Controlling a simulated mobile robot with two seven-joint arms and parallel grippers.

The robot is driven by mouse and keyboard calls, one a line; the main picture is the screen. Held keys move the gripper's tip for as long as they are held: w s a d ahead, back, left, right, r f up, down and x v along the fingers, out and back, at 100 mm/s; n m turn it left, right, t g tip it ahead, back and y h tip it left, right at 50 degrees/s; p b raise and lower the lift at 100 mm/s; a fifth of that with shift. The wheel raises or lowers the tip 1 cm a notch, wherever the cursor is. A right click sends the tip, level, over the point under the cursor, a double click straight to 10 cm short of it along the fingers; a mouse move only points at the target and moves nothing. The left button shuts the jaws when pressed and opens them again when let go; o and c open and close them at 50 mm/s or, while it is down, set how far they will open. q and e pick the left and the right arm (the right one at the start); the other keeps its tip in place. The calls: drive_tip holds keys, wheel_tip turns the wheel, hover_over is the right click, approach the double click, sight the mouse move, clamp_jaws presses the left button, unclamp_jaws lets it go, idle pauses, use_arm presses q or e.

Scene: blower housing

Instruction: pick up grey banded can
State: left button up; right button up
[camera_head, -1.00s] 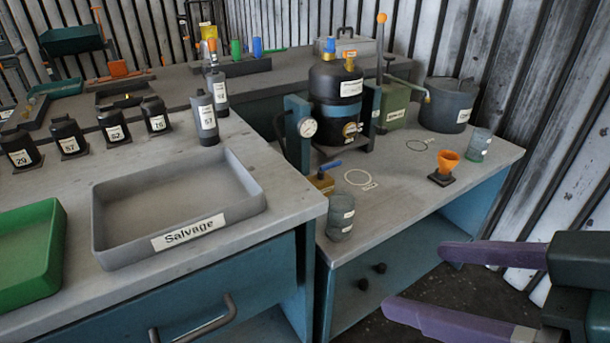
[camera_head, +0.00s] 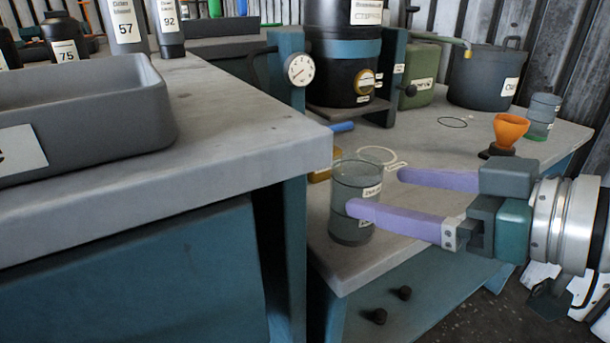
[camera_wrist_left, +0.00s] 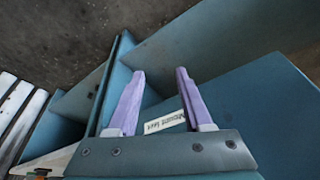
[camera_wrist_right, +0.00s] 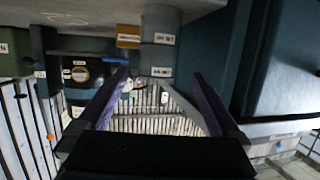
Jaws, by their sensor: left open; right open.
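A grey banded can (camera_head: 352,222), partly see-through with white labels, stands upright near the front left corner of the lower bench. It also shows in the right wrist view (camera_wrist_right: 158,48), beyond and between the fingertips. My right gripper (camera_head: 376,192), with purple fingers, is open and reaches in from the right at the can. Its near finger covers part of the can in the head view; I cannot tell if it touches. A similar can (camera_head: 543,112) stands at the back right. My left gripper (camera_wrist_left: 160,72) is open and empty, near blue panels in its wrist view.
The higher bench (camera_head: 245,140) with a grey tray (camera_head: 110,115) has its edge just left of the can. An orange funnel-shaped cup (camera_head: 510,129), a grey bucket (camera_head: 485,80) and a black tank with a gauge (camera_head: 300,70) stand behind. Bench space around the drawn circles is clear.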

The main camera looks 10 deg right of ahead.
sight(376, 185)
drive_tip(key=b+x, duration=0.1)
drive_tip(key=x, duration=0.5)
drive_tip(key=shift+w+d, duration=0.1)
drive_tip(key=shift+w, duration=0.1)
drive_tip(key=c, duration=1.5)
drive_tip(key=shift+r, duration=0.1)
